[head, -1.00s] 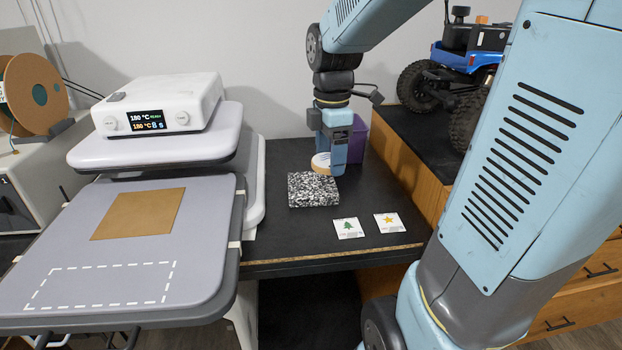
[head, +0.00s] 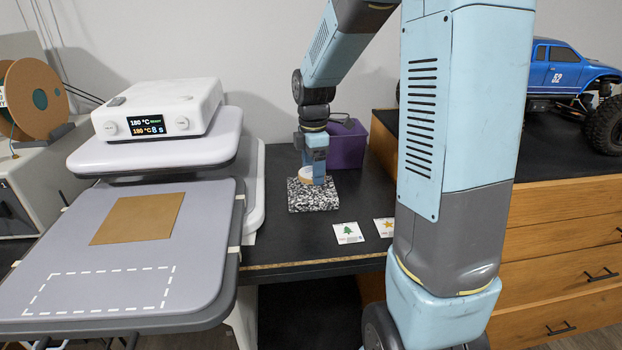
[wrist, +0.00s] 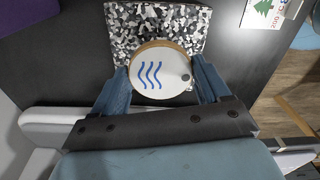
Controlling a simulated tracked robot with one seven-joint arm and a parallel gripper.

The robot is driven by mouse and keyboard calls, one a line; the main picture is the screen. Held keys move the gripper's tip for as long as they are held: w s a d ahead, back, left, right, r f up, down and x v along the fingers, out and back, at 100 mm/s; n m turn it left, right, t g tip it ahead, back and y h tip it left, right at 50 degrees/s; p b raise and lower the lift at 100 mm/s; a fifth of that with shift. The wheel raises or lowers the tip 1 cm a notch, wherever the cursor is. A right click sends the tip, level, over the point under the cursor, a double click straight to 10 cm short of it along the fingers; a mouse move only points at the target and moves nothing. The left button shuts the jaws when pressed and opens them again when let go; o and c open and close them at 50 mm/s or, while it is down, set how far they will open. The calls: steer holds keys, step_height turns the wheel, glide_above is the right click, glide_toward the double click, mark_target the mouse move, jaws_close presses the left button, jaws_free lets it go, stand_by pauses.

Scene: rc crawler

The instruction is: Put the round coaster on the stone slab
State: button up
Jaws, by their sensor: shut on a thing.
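The round coaster (wrist: 159,70) has a white face with blue wavy lines, a small dark dot and a tan rim. My gripper (wrist: 160,85) is shut on it, one finger on each side. In the head view the coaster (head: 306,174) shows at my fingertips, over the back part of the stone slab (head: 314,198). The slab is a black-and-white speckled block lying on the dark table. In the wrist view the slab (wrist: 190,22) shows behind and around the coaster. I cannot tell whether the coaster touches the slab.
A heat press (head: 150,150) with a brown sheet (head: 138,218) stands at the left. A tree card (head: 348,233) and a star card (head: 384,226) lie right of the slab. A purple bin (head: 347,146) stands behind. Wooden drawers (head: 550,240) carry a blue truck at the right.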

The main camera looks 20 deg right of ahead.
steer(key=shift+w+f, duration=0.3)
steer(key=shift+f, duration=1.55)
steer(key=o, duration=1)
steer(key=shift+f, duration=0.1)
